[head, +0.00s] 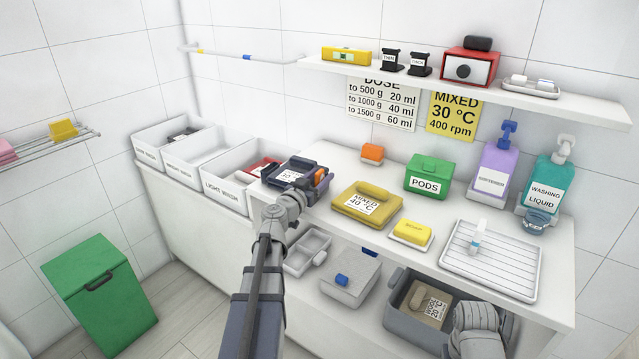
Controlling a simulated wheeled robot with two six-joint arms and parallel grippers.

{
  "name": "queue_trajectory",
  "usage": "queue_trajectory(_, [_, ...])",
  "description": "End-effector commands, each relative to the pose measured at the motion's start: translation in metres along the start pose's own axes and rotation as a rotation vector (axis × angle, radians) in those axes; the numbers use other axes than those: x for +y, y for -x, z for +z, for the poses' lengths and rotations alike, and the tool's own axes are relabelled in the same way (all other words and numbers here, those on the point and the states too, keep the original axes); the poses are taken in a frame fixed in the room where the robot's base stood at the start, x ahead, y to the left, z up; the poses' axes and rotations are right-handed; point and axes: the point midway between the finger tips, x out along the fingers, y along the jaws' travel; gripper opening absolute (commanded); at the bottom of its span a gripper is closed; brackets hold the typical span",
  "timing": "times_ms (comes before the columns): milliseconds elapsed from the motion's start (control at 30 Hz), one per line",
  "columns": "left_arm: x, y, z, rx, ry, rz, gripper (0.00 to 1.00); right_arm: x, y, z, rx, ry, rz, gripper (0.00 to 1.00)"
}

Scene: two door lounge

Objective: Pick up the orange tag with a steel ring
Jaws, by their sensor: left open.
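A small orange piece (321,176) shows at my left gripper, over the right side of a dark purple folded item with a white label (289,174). It may be the orange tag; no steel ring can be made out. My left gripper (313,183) is open, its dark fingers at the orange piece and partly hiding it. I cannot tell whether they touch it. A separate orange block (372,152) stands farther back on the counter.
White labelled bins (225,181) stand left of the gripper. A yellow folded item (366,204), yellow soap (411,232), green pods box (428,176) and white drying tray (490,262) stand to the right. A shelf (560,100) overhangs the back. Bare counter lies around the orange block.

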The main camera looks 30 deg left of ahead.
Motion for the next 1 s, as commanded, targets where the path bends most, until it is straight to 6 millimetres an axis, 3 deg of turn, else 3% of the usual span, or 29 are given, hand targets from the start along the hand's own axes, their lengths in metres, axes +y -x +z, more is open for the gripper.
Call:
queue_trajectory(167, [0.0003, 0.0001, 0.0000, 0.000, 0.000, 0.000, 0.55, 0.0000, 0.0000, 0.0000, 0.000, 0.000, 0.000, 0.50])
queue_trajectory(667, [0.0001, 0.0003, 0.0000, 0.000, 0.000, -0.001, 0.00, 0.0000, 0.0000, 0.0000, 0.000, 0.000, 0.000, 0.50])
queue_trajectory(1000, [0.0001, 0.0003, 0.0000, 0.000, 0.000, -0.001, 0.00, 0.0000, 0.0000, 0.0000, 0.000, 0.000, 0.000, 0.50])
